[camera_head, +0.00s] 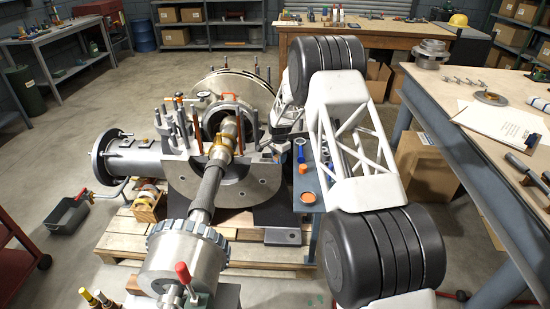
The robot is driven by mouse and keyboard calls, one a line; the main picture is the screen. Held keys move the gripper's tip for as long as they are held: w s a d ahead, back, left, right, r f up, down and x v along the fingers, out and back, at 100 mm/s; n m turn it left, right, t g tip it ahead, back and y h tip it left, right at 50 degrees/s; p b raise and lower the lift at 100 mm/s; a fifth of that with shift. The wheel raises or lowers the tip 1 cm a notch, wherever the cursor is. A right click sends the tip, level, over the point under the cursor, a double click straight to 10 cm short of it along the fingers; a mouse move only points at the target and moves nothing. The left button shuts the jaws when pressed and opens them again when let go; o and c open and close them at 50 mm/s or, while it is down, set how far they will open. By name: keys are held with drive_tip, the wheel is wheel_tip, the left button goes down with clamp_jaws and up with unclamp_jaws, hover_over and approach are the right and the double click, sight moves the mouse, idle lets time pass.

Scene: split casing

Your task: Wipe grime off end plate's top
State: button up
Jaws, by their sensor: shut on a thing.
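The split casing (256,188) stands open on a wooden pallet, with a long shaft (207,190) lying through it. Large round plates (240,84) stand upright at its far end. I cannot tell for sure which one is the end plate, and grime on its top is too small to make out. My white and black arm reaches from the lower right over to the casing's right side. My gripper (273,143) is small and partly hidden there, beside the casing's right edge. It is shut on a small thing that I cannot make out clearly.
Upright studs (182,122) ring the casing. A blue-grey stand (318,178) with an orange cup and a blue tool is at its right. A workbench (480,120) fills the right side. A grey bin (67,214) sits on the floor at left.

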sight(259, 160)
drive_tip(key=shift+d, duration=0.3)
drive_tip(key=shift+d+f, duration=0.2)
drive_tip(key=shift+d, duration=0.05)
drive_tip(key=shift+a+r, duration=0.25)
drive_tip(key=shift+a, duration=0.65)
drive_tip(key=shift+a+f, duration=0.15)
drive_tip(key=shift+a, duration=0.05)
drive_tip(key=shift+a+r, duration=0.2)
drive_tip(key=shift+a, duration=0.05)
drive_tip(key=shift+a+f, duration=0.2)
drive_tip(key=shift+a, duration=0.35)
drive_tip(key=shift+a+f, duration=0.15)
drive_tip(key=shift+a, duration=0.35)
drive_tip(key=shift+a+r, duration=0.25)
drive_tip(key=shift+a, duration=0.2)
drive_tip(key=shift+a+f, duration=0.15)
drive_tip(key=shift+a, duration=0.2)
drive_tip(key=shift+a+r, duration=0.15)
drive_tip(key=shift+a, duration=0.8)
drive_tip(key=shift+a+r, duration=0.15)
drive_tip(key=shift+a, duration=0.8)
wheel_tip(259, 160, up, 8)
drive_tip(key=shift+f, duration=0.1)
